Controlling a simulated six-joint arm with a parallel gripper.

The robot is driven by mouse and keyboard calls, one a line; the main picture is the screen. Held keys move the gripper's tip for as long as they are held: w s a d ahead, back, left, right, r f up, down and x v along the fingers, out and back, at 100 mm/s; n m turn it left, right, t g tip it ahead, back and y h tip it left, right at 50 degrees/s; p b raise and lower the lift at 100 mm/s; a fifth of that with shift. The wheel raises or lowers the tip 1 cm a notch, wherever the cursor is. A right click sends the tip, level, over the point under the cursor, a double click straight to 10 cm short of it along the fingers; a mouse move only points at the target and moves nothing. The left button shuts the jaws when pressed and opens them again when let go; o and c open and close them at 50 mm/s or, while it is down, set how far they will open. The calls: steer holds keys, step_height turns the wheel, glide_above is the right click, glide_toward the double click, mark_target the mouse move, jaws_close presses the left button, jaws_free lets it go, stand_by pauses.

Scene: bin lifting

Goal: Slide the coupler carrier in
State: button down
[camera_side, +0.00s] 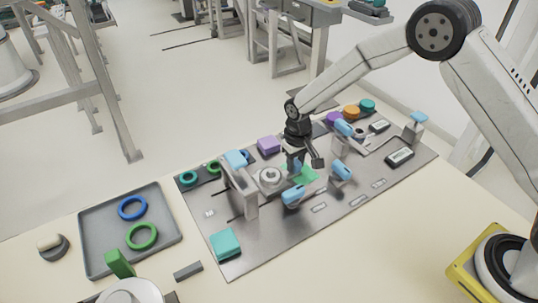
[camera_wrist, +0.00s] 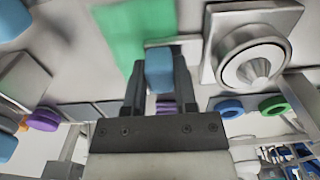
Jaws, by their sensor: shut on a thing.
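My gripper (camera_side: 297,168) points down over the middle of the metal work plate. In the wrist view its fingers (camera_wrist: 160,75) are shut on a small light-blue block (camera_wrist: 159,68), probably the handle of the coupler carrier. A pale grey edge shows just behind the block; the rest of the held part is hidden. Beside it is a square grey block with a round, cone-tipped coupler (camera_wrist: 252,62), also seen in the side view (camera_side: 269,177). I cannot tell if block and handle are joined. A green patch (camera_side: 305,174) lies under the gripper, also in the wrist view (camera_wrist: 130,40).
A grey upright bracket (camera_side: 245,190) with a blue top stands left of the coupler. Blue-ended clamps (camera_side: 293,194) (camera_side: 341,170) stand close to the right and front. A teal block (camera_side: 225,243) lies at the plate's front left. A grey tray (camera_side: 95,226) holds blue and green rings.

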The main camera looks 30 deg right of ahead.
mark_target(264, 177)
steer(key=a, duration=1)
steer(key=shift+r, duration=0.1)
steer(key=shift+c, duration=2.4)
jaws_free()
steer(key=shift+o, duration=0.4)
steer(key=shift+d, duration=0.1)
steer(key=shift+r, duration=3.85)
